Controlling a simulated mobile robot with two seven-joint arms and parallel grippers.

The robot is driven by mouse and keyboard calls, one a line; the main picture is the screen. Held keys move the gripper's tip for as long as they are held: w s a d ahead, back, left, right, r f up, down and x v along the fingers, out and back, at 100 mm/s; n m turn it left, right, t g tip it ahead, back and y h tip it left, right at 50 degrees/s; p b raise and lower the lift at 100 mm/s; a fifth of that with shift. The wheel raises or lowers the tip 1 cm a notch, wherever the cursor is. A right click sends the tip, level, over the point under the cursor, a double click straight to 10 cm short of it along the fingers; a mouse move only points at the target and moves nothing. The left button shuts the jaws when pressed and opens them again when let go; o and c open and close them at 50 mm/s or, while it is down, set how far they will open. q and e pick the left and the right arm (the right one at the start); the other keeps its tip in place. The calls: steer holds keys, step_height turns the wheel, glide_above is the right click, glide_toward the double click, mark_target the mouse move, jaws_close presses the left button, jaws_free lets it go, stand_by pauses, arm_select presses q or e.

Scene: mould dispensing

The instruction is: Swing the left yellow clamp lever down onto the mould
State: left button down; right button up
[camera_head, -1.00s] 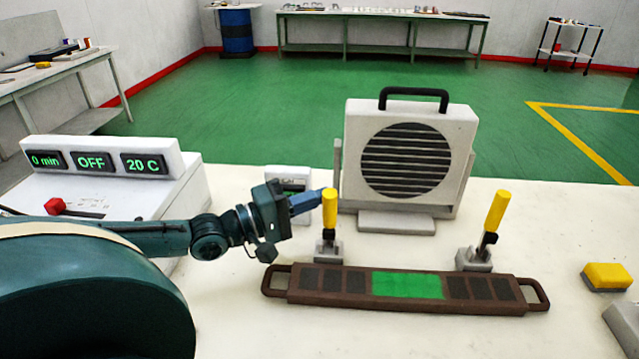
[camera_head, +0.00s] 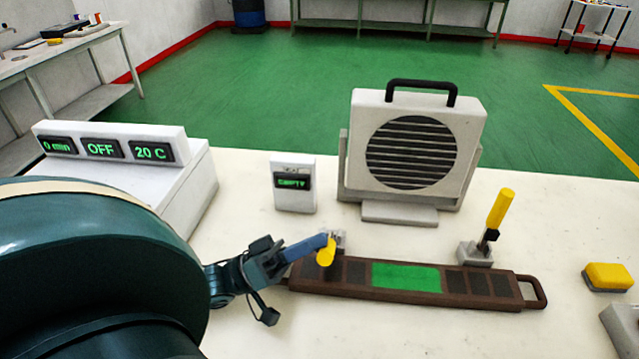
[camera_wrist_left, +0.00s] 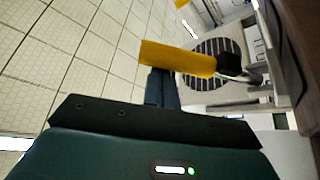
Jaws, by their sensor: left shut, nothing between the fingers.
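The left yellow clamp lever (camera_head: 326,252) is tilted forward over the left part of the brown mould (camera_head: 455,290). My left gripper (camera_head: 326,240) is shut with nothing between its fingers, and its blue fingertips are at the lever. In the left wrist view the yellow lever (camera_wrist_left: 178,58) lies across the fingertips (camera_wrist_left: 160,85); I cannot tell if they touch. The lever's base is partly hidden behind my gripper. The right yellow clamp lever (camera_head: 500,207) stands upright on its grey base. The mould has a green middle section between dark cells.
A white fan unit (camera_head: 472,125) stands behind the mould. A small box reading EMPTY (camera_head: 294,197) and a white control box (camera_head: 180,187) stand to the left. A yellow block (camera_head: 608,275) lies at the right. The table's front middle is clear.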

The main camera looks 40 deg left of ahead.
arm_select(q)
steer(key=shift+s+d+f, duration=0.2)
steer(key=shift+s+f, duration=0.05)
steer(key=shift+f, duration=0.2)
stand_by(0.4)
step_height(320, 180, up, 10)
steer(key=p, duration=0.2)
steer(key=shift+p, duration=0.35)
steer(key=shift+s, duration=0.1)
